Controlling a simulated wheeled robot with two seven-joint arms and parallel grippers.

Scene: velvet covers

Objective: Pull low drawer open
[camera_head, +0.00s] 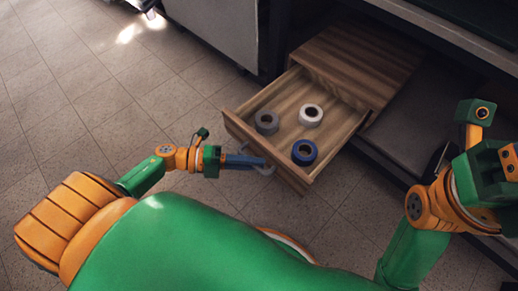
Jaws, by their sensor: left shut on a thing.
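The low wooden drawer (338,123) stands part-way out of its wooden cabinet (362,62), so its inside shows. My left gripper (262,164) is at the drawer's front panel, shut on the pale handle (264,170), which is partly hidden by the fingers. A grey tape roll (267,129), a white roll (311,122) and a blue roll (304,161) lie in the drawer. My right arm is at the right edge of the view, away from the drawer; its fingertips are not clearly shown.
A grey cabinet (215,25) stands left of the drawer unit. A dark frame (450,30) of a bench or shelf runs above and to the right. The tiled floor (90,90) left of the drawer is clear.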

